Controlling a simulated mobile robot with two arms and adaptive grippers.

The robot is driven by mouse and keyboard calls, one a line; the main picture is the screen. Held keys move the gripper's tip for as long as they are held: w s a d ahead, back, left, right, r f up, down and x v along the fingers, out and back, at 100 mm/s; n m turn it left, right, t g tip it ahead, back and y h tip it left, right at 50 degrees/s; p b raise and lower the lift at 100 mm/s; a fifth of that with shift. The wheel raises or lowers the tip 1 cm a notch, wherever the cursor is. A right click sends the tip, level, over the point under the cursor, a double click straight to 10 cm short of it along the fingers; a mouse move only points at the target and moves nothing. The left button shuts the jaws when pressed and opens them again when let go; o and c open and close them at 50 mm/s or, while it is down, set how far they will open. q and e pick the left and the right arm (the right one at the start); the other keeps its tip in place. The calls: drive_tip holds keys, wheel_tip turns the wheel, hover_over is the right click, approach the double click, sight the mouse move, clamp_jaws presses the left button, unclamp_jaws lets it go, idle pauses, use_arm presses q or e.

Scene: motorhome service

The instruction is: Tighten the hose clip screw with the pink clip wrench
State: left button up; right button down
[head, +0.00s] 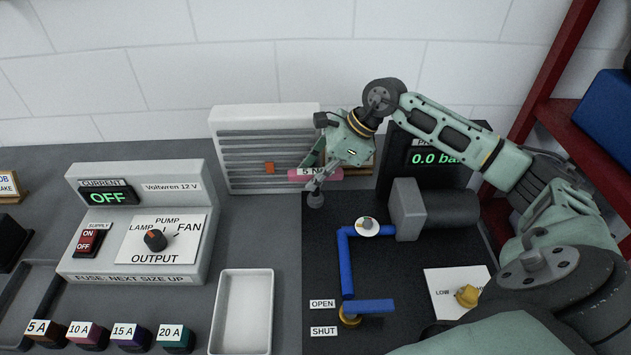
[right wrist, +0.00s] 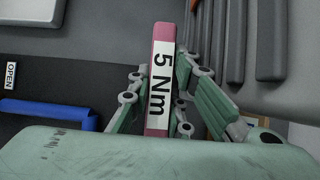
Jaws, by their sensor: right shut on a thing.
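The blue hose (head: 346,265) runs below and to the right of the gripper. A white round disc (head: 367,227) with a small fitting on it sits at the hose's upper bend. I cannot tell whether this fitting is the clip screw. My left gripper is not in view.
A pressure display (head: 437,158) reads 0.0, behind a grey pump-like cylinder (head: 450,211). A blue lever (head: 370,306) lies by OPEN and SHUT labels. A white tray (head: 242,305) is empty. A control box (head: 140,225) stands left. A red shelf frame (head: 545,110) stands right.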

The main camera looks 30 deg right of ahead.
drive_tip(key=shift+r, duration=0.1)
drive_tip(key=shift+r+b, duration=0.3)
drive_tip(key=shift+r, duration=0.2)
drive_tip(key=r, duration=0.1)
drive_tip(key=r+b, duration=0.1)
drive_tip(key=r, duration=0.1)
drive_tip(key=shift+s+b, duration=0.3)
drive_tip(key=s+a+r+b, duration=0.3)
drive_tip(key=s+r, duration=0.4)
drive_tip(key=s, duration=0.3)
drive_tip(key=shift+s+a+b, duration=0.3)
drive_tip(key=shift+b, duration=0.25)
drive_tip(key=c, duration=2.1)
unclamp_jaws()
clamp_jaws()
